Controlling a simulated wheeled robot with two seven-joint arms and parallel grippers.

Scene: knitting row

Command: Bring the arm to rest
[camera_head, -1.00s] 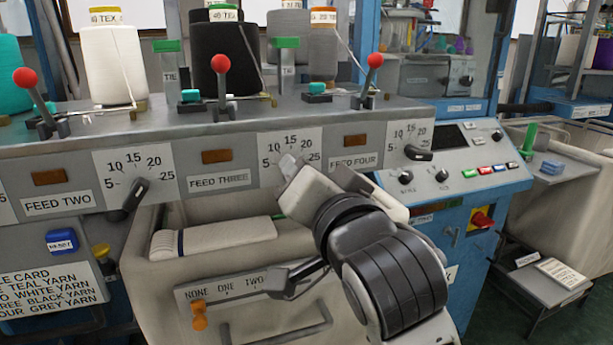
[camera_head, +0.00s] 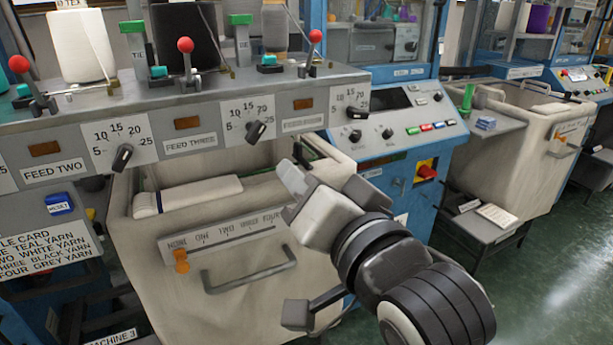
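My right arm comes in from the lower right. Its gripper (camera_head: 292,192) hangs in front of the right end of the cream bin, apart from the knobs and the panel. Its fingers point up and to the left; they look close together, but the angle does not show whether a gap is between them. Nothing is seen held. My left gripper is not in view. The feed three dial knob (camera_head: 256,131) stands uncovered above and to the left of the gripper.
The cream bin (camera_head: 215,270) with a metal handle (camera_head: 250,276) and orange peg (camera_head: 181,261) stands before the machine. Red-ball levers (camera_head: 185,45) rise along the top. A blue control panel (camera_head: 400,118) is behind the arm. Green floor (camera_head: 530,270) is open at right.

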